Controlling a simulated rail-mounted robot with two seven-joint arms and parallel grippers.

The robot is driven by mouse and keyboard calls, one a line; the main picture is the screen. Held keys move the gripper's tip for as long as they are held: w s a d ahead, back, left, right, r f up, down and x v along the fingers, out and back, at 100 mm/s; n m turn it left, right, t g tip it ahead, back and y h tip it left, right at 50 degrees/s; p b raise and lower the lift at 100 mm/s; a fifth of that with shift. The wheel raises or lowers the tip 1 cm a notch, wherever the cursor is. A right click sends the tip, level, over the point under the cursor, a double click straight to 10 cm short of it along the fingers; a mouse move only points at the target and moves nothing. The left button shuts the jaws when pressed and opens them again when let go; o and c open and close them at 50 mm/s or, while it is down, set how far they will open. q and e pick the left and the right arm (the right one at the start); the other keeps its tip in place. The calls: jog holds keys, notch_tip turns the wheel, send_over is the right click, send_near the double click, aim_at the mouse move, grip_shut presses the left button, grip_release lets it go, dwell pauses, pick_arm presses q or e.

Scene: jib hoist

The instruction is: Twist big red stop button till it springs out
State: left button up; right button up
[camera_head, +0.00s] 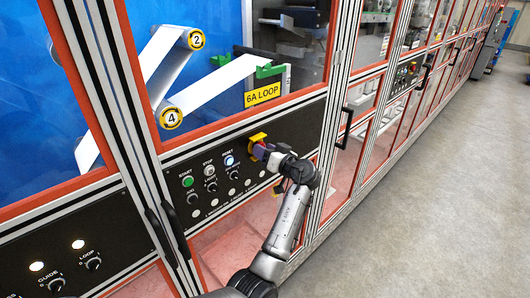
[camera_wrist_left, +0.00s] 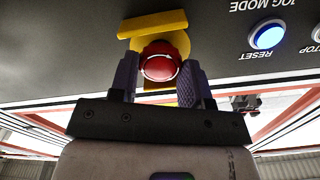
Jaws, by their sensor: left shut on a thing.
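The big red stop button (camera_wrist_left: 160,62) shows in the left wrist view, mounted on a yellow base with a yellow guard (camera_wrist_left: 152,24) beside it. My left gripper (camera_wrist_left: 160,82) is shut on the button, with one finger on each side of it. In the head view my left gripper (camera_head: 262,152) is at the yellow guard (camera_head: 258,138) on the black control panel (camera_head: 222,172), and it hides the red button there. My right gripper is not in view.
The blue-lit reset button (camera_head: 229,161) is close to the left of my gripper, with the green start button (camera_head: 188,182) and several knobs further left. A black door handle (camera_head: 345,128) stands to the right. The grey floor (camera_head: 430,190) on the right is clear.

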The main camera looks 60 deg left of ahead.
pick_arm(q)
jog(key=shift+a+f+m, duration=0.15)
jog(key=shift+a+m, duration=0.05)
jog(key=shift+m, duration=0.1)
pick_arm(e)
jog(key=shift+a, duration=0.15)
pick_arm(q)
jog(key=o, duration=0.6)
jog(key=shift+s, duration=0.1)
jog(key=shift+o, duration=0.6)
jog(key=shift+a, duration=0.15)
jog(key=shift+o, duration=1)
jog(key=w+d+b, duration=0.2)
jog(key=w+d, duration=0.1)
jog(key=d, duration=1.1)
jog(key=shift+b, duration=0.4)
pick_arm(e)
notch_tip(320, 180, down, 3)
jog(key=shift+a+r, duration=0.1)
pick_arm(q)
jog(key=shift+a, duration=0.1)
